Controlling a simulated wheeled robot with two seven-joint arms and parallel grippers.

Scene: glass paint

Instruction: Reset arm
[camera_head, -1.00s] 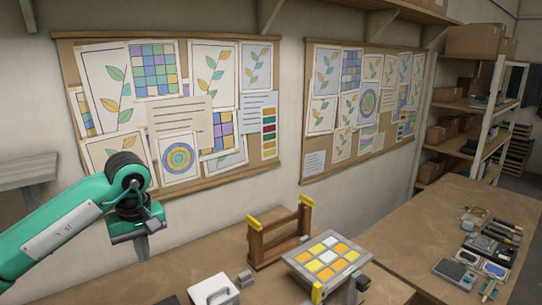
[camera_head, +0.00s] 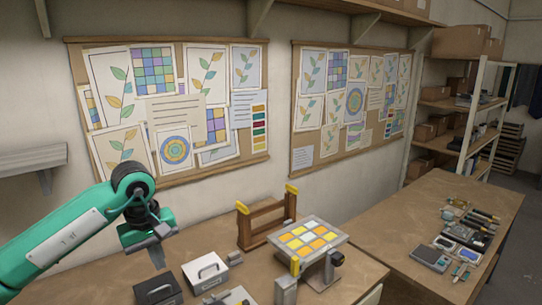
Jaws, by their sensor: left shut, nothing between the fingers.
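My left gripper (camera_head: 157,256) hangs at the end of the green arm at the left, above the back of the near workbench (camera_head: 345,280). It is shut and empty, with its fingers pointing down. It is apart from the things on the bench. My right gripper is not in view.
A panel of yellow, orange and white glass squares (camera_head: 308,240) sits tilted on a stand. A wooden rack (camera_head: 266,222) with yellow tips stands behind it. A white box (camera_head: 205,272) and a dark box (camera_head: 158,290) stand below my gripper. Tools (camera_head: 465,235) lie on the right bench.

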